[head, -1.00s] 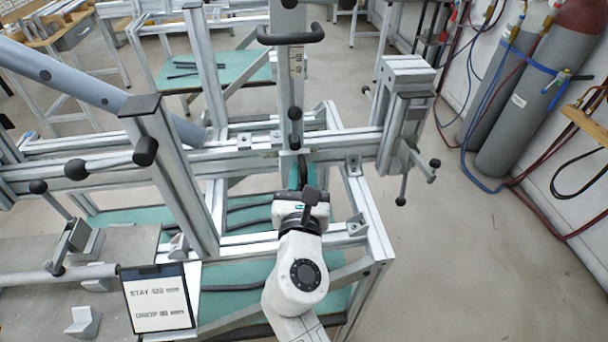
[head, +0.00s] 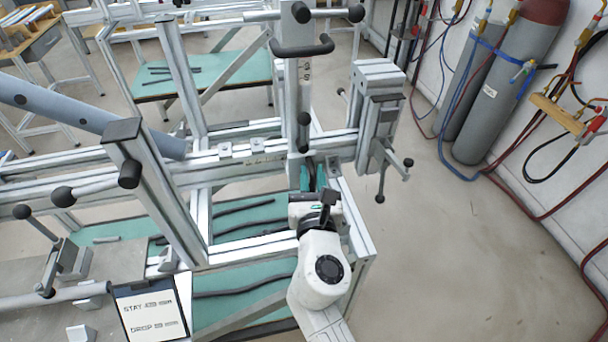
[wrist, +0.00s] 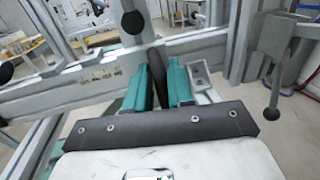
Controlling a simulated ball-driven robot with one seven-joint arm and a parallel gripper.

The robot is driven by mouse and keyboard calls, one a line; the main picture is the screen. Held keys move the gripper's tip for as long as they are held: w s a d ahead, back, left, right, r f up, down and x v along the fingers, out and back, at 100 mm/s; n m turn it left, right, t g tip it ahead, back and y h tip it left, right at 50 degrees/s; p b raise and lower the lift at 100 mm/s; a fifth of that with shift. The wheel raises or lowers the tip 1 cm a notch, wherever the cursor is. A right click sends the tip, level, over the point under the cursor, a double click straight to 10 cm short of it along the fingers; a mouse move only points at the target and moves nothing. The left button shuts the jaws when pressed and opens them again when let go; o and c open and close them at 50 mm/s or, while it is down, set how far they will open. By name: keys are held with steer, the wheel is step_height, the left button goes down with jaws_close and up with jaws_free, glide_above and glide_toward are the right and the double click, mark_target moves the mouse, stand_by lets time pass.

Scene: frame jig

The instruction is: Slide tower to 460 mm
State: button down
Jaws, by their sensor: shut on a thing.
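The tower (head: 305,90) is an upright metal post with a black handle (head: 302,47), standing on the horizontal beam (head: 235,172). My gripper (head: 314,180) is at the tower's foot, on the near side of the beam. In the wrist view, its teal fingers (wrist: 163,85) are shut on an upright black grip (wrist: 165,72). A black ball knob (wrist: 133,22) is above and left of the fingers. Small scale marks (wrist: 98,76) show on the beam left of the grip, but I cannot read them.
An end block (head: 378,110) with a clamp lever (head: 395,165) stands just right of the tower. A slanted post (head: 150,190) with black knobs is to the left. A sign (head: 150,310) with "STAY" and "DROP" figures is at lower left.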

steer(key=shift+w+d, duration=0.15)
steer(key=shift+d, duration=0.35)
steer(key=c, duration=1.2)
jaws_free()
steer(key=shift+d+r, duration=0.1)
steer(key=shift+d, duration=0.05)
steer(key=s, duration=1.1)
steer(key=shift+d, duration=0.15)
